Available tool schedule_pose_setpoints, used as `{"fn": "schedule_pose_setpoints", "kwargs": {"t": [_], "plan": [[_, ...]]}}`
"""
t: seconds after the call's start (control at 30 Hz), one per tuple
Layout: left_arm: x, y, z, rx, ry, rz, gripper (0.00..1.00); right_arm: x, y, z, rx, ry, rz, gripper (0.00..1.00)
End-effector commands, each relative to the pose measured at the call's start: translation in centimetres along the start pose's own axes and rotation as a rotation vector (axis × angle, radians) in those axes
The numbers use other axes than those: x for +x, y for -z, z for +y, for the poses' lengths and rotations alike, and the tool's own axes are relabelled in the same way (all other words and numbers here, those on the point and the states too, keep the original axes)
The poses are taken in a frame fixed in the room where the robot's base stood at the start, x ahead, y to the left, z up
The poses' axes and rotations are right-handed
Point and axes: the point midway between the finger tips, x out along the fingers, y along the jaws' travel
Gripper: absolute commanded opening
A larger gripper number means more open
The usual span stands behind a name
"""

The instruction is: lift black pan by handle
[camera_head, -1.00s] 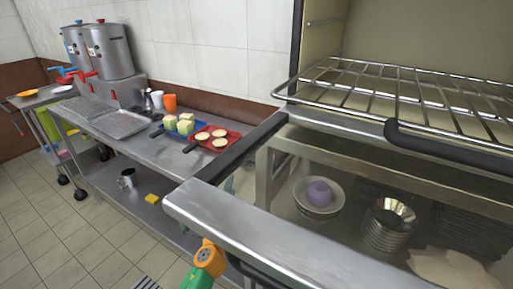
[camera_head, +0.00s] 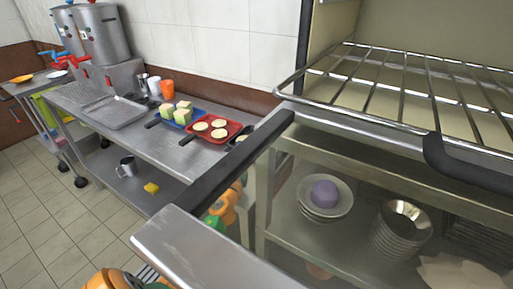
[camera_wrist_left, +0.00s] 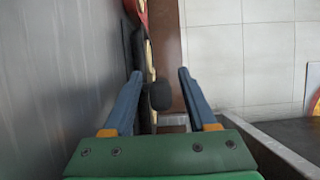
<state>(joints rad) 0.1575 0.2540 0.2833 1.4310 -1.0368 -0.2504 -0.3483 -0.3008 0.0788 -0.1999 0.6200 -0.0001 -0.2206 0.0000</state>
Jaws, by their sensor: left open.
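The black pan (camera_head: 234,141) sits on the steel counter (camera_head: 150,150) in the head view, right of the red pan, mostly hidden behind the oven's dark bar. In the left wrist view a black handle (camera_wrist_left: 160,96) points toward the camera, its rounded end between the two blue fingers. My left gripper (camera_wrist_left: 159,74) is open around that handle, with a visible gap on both sides. In the head view its fingers are hidden behind the oven's bar; only orange and green arm parts show. My right gripper is in neither view.
A red pan (camera_head: 232,128) with pale rounds and a blue pan (camera_head: 199,114) with yellow-green cubes stand close by. The oven's dark bar (camera_head: 235,165) and metal edge (camera_head: 190,250) lie in front. An orange cup (camera_head: 167,89) stands behind.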

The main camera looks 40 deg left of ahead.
Motion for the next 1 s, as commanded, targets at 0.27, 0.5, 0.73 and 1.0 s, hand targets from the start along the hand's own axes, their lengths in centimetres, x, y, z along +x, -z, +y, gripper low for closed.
{"fn": "schedule_pose_setpoints", "kwargs": {"t": [0.27,0.5,0.73,1.0], "plan": [[-0.04,0.01,0.00,0.000,0.000,0.000,0.00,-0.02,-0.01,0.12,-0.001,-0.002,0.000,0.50],[-0.05,0.02,0.00,0.000,0.000,0.000,0.00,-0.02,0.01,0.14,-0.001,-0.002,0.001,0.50],[-0.06,0.02,0.01,0.000,0.000,0.000,0.00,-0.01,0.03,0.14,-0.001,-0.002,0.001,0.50],[-0.06,0.02,0.01,-0.001,0.000,0.000,0.00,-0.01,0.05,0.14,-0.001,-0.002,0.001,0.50]]}}
